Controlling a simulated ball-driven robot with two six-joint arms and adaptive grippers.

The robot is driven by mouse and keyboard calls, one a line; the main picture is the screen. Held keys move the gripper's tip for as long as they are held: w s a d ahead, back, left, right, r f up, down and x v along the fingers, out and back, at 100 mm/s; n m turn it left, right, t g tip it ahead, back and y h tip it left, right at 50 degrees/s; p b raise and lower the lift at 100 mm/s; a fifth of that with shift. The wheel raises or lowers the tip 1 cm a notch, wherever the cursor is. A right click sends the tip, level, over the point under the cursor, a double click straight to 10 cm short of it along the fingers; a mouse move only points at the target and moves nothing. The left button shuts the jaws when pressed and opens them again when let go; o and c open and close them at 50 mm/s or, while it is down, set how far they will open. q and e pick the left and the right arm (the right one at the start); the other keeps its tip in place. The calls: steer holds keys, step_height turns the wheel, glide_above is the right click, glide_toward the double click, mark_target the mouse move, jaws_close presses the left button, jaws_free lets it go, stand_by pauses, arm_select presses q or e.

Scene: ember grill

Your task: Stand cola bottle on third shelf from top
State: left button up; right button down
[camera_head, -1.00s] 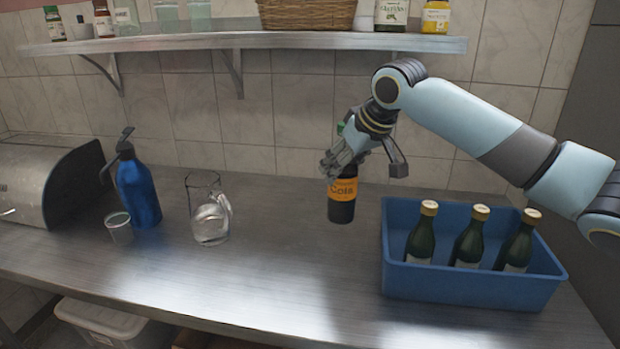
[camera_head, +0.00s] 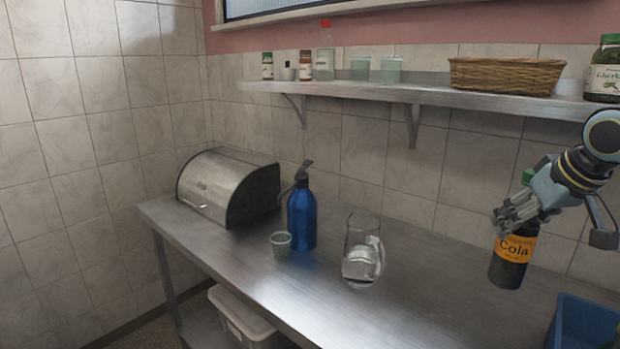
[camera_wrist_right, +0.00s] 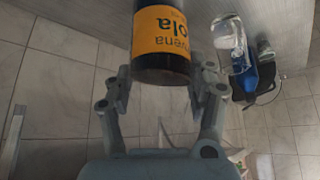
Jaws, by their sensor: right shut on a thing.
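The cola bottle (camera_head: 511,262) is dark with an orange label and a green cap. It is roughly upright at the right of the head view. My right gripper (camera_head: 522,208) is shut on its upper part and hides some of it. The bottle also shows close up in the right wrist view (camera_wrist_right: 164,32), between the gripper's fingers (camera_wrist_right: 162,92). Whether its base touches the counter is not clear. A wall shelf (camera_head: 430,95) runs above the counter. I cannot tell a third shelf from the top here. My left gripper is not in view.
On the steel counter (camera_head: 270,285) stand a bread bin (camera_head: 215,185), a blue bottle (camera_head: 302,220), a small cup (camera_head: 281,242) and a glass jug (camera_head: 362,250). A blue crate (camera_head: 585,325) is at the lower right. A wicker basket (camera_head: 505,76) and jars stand on the wall shelf.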

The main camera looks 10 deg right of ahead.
steer(key=a+f+n+y+b, duration=0.1)
steer(key=a+f+n+b, duration=0.1)
steer(key=a+f+b, duration=0.45)
steer(key=a+f+n+y+b, duration=0.2)
steer(key=a+f+n+b, duration=0.1)
steer(key=a+b, duration=0.6)
steer(key=s+a+f+n+g+y+b, duration=0.1)
steer(key=s+a+n+g+y+b, duration=0.1)
steer(key=s+a+n, duration=0.4)
steer(key=s+a+b, duration=0.1)
steer(key=s, duration=0.1)
steer(key=shift+s+a+n+g+y+b, duration=0.3)
steer(key=shift+s+a+n+g+y, duration=0.05)
steer(key=shift+a+n+g+y, duration=0.05)
steer(key=shift+w, duration=0.1)
